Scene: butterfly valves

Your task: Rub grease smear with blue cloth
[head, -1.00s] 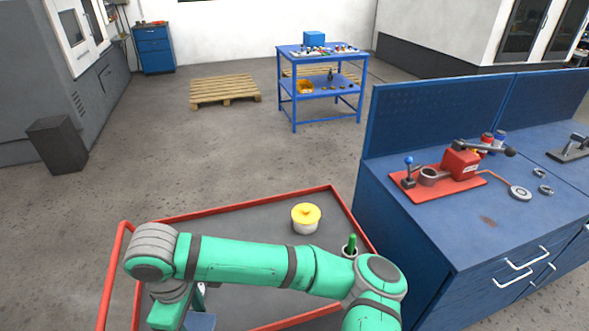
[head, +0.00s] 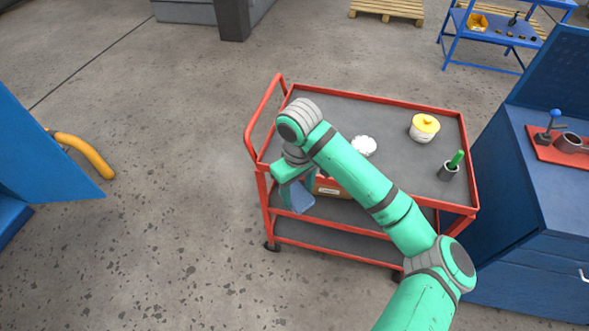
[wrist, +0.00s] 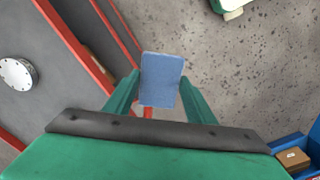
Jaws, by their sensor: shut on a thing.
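The blue cloth (wrist: 162,78) is pinched between the green fingers of my gripper (wrist: 160,92) in the wrist view. In the head view the cloth (head: 301,197) hangs below my gripper (head: 293,182), beside the front left of the red cart. My gripper is shut on it, above the floor. No grease smear shows in either view now. A dark brownish patch on the blue workbench top shows only in the earlier head frame.
The red-rimmed cart (head: 385,97) carries a yellow-lidded pot (head: 424,128), a white scalloped item (head: 363,146) and a dark cup (head: 447,172) with a green handle. The blue workbench (head: 535,205) stands at right. Open floor (head: 170,230) lies left.

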